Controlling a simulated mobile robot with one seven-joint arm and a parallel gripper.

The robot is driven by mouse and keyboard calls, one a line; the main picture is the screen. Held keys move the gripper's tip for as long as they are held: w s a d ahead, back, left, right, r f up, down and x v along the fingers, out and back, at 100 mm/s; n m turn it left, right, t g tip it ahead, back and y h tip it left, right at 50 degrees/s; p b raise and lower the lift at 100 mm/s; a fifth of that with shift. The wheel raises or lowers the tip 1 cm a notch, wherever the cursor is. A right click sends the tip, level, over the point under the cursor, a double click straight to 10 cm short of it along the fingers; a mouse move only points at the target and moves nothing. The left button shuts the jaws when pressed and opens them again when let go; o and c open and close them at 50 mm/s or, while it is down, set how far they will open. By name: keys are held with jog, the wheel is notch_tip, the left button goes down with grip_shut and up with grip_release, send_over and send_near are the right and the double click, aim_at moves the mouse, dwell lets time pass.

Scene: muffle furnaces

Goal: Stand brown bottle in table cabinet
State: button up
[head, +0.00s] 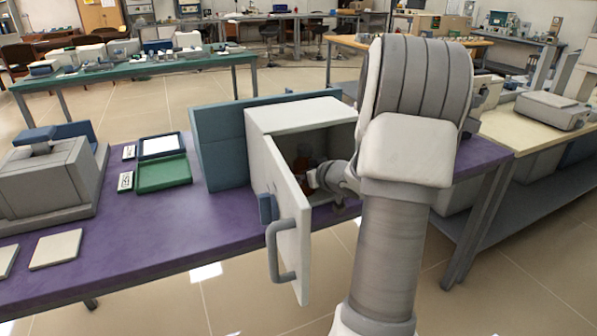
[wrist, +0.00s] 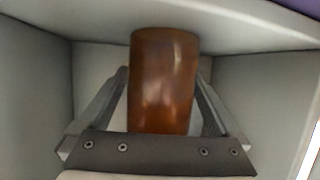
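The table cabinet (head: 292,117) is a pale box on the purple table, with its door (head: 289,210) swung open toward me. The brown bottle (wrist: 163,85) is inside the cabinet, between the two fingers of my gripper (wrist: 162,76). The fingers appear to touch it on both sides. In the head view only a small brown part of the bottle (head: 302,167) shows in the dark opening, and my arm hides much of the interior. The bottle's base is hidden, so I cannot tell whether it touches the cabinet floor.
The door with its grey handle (head: 279,262) juts out past the table's front edge, left of my arm. A blue panel (head: 217,145) stands beside the cabinet. A green tray (head: 164,174) and a grey device (head: 50,180) lie further left. Purple table surface (head: 185,225) between is clear.

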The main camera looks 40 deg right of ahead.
jog(key=shift+r, duration=0.1)
jog(key=shift+s+r, duration=0.2)
jog(key=p+v, duration=0.4)
jog(key=v, duration=0.7)
jog(key=shift+s, duration=0.3)
jog(key=shift+r, duration=0.1)
